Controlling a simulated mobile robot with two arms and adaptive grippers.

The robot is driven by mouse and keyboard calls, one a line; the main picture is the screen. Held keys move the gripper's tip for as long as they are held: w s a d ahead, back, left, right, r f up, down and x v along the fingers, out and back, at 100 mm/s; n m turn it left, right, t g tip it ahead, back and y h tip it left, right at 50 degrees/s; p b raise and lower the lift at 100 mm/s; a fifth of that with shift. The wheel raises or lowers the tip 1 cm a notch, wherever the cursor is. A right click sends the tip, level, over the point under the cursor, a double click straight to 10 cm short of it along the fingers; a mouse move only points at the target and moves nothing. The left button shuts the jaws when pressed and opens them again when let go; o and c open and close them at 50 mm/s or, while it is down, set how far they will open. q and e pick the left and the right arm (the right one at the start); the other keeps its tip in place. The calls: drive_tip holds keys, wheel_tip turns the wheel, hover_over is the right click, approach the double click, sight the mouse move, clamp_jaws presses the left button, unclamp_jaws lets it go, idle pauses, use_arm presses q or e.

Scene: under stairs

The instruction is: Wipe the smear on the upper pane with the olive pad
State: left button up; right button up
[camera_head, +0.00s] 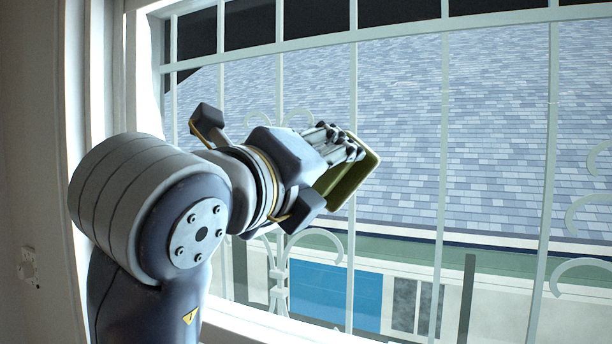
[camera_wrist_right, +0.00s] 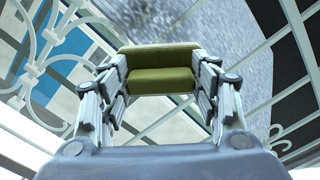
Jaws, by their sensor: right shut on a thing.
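The olive pad (camera_head: 350,184) is a thick block with a paler edge, held tilted in front of the window. My right gripper (camera_head: 345,150) is shut on the olive pad; in the right wrist view the fingers clasp both ends of the pad (camera_wrist_right: 160,80). The window pane (camera_head: 400,130) lies beyond the pad, behind pale bars. I cannot tell whether the pad touches the glass. I cannot make out a distinct smear on the upper pane; the arm and pad hide part of it. My left gripper is not in view.
Pale vertical bars (camera_head: 442,150) and curled scrollwork (camera_head: 580,268) cross the window close to the gripper. The white window frame (camera_head: 145,75) stands at the left, beside a wall with a small fitting (camera_head: 28,266). A tiled roof shows outside.

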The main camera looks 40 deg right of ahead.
drive_tip(key=shift+s+d, duration=0.2)
drive_tip(key=shift+s, duration=0.3)
drive_tip(key=shift+s+d, duration=0.2)
drive_tip(key=shift+s, duration=0.3)
drive_tip(key=shift+f+b, duration=0.1)
drive_tip(key=shift+b, duration=0.3)
drive_tip(key=w+a+r, duration=0.3)
drive_tip(key=w+a, duration=0.1)
drive_tip(key=w, duration=0.6)
drive_tip(key=shift+w, duration=0.15)
idle(3.9)
